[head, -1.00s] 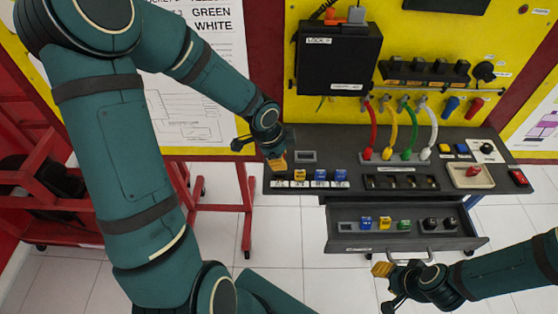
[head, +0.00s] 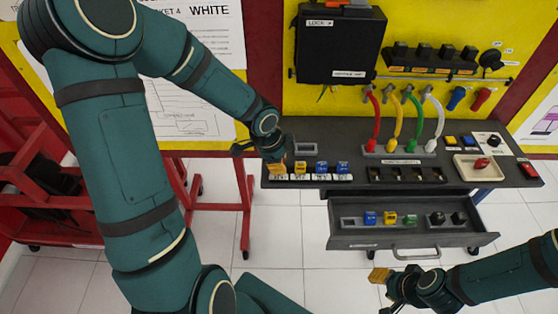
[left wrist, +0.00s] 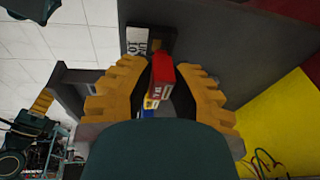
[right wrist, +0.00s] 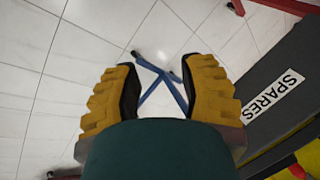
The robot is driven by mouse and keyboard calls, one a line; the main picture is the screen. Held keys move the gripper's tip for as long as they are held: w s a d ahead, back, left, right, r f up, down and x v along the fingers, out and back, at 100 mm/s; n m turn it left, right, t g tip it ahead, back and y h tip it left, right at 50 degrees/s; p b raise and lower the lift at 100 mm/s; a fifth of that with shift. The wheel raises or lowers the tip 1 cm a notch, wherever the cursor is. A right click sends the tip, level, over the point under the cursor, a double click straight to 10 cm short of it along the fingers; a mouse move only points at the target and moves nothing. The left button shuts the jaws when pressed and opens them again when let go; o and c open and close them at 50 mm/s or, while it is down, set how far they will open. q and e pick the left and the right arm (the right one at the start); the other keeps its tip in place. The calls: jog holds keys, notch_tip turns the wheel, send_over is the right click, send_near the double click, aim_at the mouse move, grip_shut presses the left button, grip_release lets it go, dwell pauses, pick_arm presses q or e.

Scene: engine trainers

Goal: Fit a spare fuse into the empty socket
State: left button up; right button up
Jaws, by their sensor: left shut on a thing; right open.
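My left gripper (head: 275,165) is shut on a red fuse (left wrist: 161,78), which shows between its fingers in the left wrist view. It is low over the left end of the fuse row on the dark bench (head: 292,137). The gripper hides the row's leftmost place, so I cannot tell whether the fuse touches a socket. To the right stand a yellow fuse (head: 299,168) and two blue fuses (head: 321,167), (head: 343,167). The open drawer (head: 355,240) holds blue (head: 369,218), yellow (head: 391,218) and green (head: 410,220) spares. My right gripper (head: 382,279) is open and empty before the drawer.
A black box (head: 340,45) hangs on the yellow panel behind. Coloured cables (head: 413,120) curve up from the bench. A cream tray (head: 466,174) lies at the right. The SPARES label (right wrist: 274,97) shows in the right wrist view. Floor in front is clear.

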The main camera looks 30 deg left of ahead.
pick_arm(q)
jog(key=shift+f+b, duration=0.8)
jog(key=shift+f, duration=0.05)
dwell(0.9)
jog(key=o, duration=0.5)
jog(key=shift+p+v, duration=2.7)
jog(key=shift+w+d+r, duration=0.1)
jog(key=shift+r+p, duration=1.55)
